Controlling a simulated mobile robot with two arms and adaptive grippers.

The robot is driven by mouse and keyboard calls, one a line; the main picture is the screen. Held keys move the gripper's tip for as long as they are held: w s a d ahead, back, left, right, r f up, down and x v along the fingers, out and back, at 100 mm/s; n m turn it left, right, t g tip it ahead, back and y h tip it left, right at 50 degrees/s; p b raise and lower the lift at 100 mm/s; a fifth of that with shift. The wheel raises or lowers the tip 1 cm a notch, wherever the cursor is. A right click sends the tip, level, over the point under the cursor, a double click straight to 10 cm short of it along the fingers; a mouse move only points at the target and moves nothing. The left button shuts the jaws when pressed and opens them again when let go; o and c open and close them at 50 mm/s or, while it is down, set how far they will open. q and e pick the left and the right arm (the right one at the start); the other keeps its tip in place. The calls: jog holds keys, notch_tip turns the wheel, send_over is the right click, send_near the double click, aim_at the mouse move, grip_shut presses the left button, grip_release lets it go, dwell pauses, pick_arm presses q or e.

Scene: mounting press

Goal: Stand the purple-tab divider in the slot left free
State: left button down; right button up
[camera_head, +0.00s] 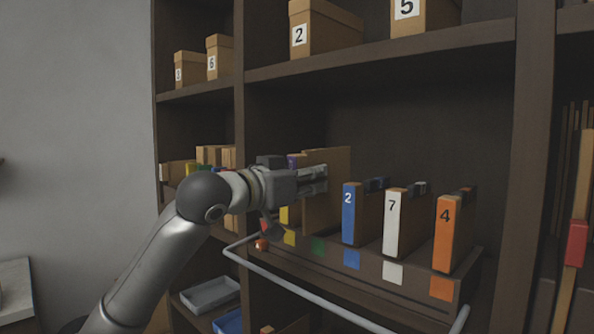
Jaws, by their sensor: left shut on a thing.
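My left gripper (322,180) is shut on a flat brown board (338,168), which looks like the divider and stands roughly upright. A purple patch (296,160) shows at the board's left edge, just above my gripper; I cannot tell for sure that it is the board's tab. The board is over the left part of the rack (375,282), around the green mark (319,246). Whether its lower edge rests in a slot I cannot tell. My right gripper is not in view.
Blue binder 2 (352,215), white binder 7 (396,225) and orange binder 4 (447,235) stand right of the board. A yellow piece (285,215) shows below my gripper. A grey rail (300,291) runs in front. Numbered boxes (325,28) sit on the shelf above.

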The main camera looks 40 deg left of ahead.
aim_at(331, 173)
pick_arm(q)
jog(key=w, duration=0.2)
jog(key=w+p, duration=0.2)
jog(key=w, duration=0.1)
jog(key=shift+w+d, duration=0.25)
jog(key=shift+w, duration=0.1)
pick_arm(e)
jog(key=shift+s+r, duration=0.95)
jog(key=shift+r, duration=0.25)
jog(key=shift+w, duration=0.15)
pick_arm(q)
jog(key=shift+r, duration=0.1)
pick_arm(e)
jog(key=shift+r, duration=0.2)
pick_arm(q)
jog(key=shift+s+r+p, duration=0.1)
jog(key=shift+p, duration=0.4)
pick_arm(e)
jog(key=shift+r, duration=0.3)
pick_arm(q)
jog(key=shift+f+b, duration=1.6)
jog(key=shift+f, duration=0.55)
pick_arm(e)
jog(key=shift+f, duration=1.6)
